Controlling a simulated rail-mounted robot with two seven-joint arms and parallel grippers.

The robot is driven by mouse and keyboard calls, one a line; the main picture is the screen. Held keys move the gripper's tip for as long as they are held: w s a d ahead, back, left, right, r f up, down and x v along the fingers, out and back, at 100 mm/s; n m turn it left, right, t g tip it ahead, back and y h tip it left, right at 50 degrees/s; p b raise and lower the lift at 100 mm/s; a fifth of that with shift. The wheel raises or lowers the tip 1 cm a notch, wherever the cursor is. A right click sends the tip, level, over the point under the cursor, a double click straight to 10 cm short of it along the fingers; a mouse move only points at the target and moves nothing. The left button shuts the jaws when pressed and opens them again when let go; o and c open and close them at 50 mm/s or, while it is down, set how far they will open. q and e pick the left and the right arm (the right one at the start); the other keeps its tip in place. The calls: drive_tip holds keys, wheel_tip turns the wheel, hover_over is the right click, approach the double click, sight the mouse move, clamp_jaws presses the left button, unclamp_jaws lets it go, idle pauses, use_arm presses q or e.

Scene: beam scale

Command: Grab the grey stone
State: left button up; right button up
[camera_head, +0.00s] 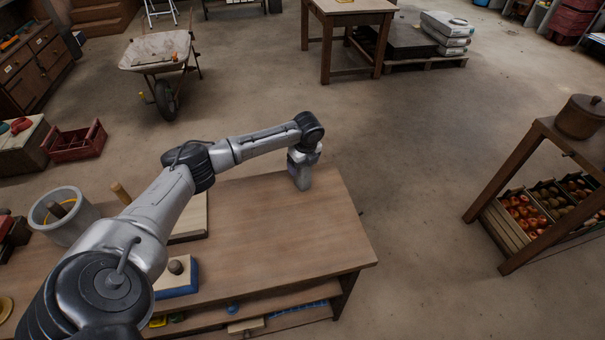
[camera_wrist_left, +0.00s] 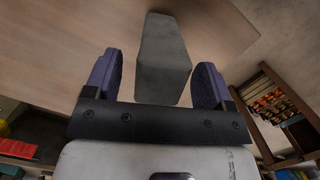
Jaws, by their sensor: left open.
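The grey stone is an oblong block with flat faces (camera_wrist_left: 163,70), seen in the left wrist view on the wooden table (camera_head: 260,225). My left gripper (camera_wrist_left: 158,62) is open, with one dark purple finger on each side of the stone's near end. Gaps show between the stone and both fingers in that view. In the head view my left arm reaches over the table to its far right part, where a grey shape (camera_head: 301,178) shows below the wrist; the fingers are hard to make out there. My right gripper is not in view.
A grey bucket (camera_head: 80,213) stands on the table at left, partly behind my arm. A blue-edged block with a round knob (camera_head: 177,290) lies near the front. The table's right part is clear. A rack with fruit crates (camera_head: 530,212) stands apart at right.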

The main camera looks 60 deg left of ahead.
use_arm(q)
drive_tip(key=shift+a+f, duration=0.15)
drive_tip(key=shift+f, duration=1)
drive_tip(key=shift+r, duration=0.1)
clamp_jaws()
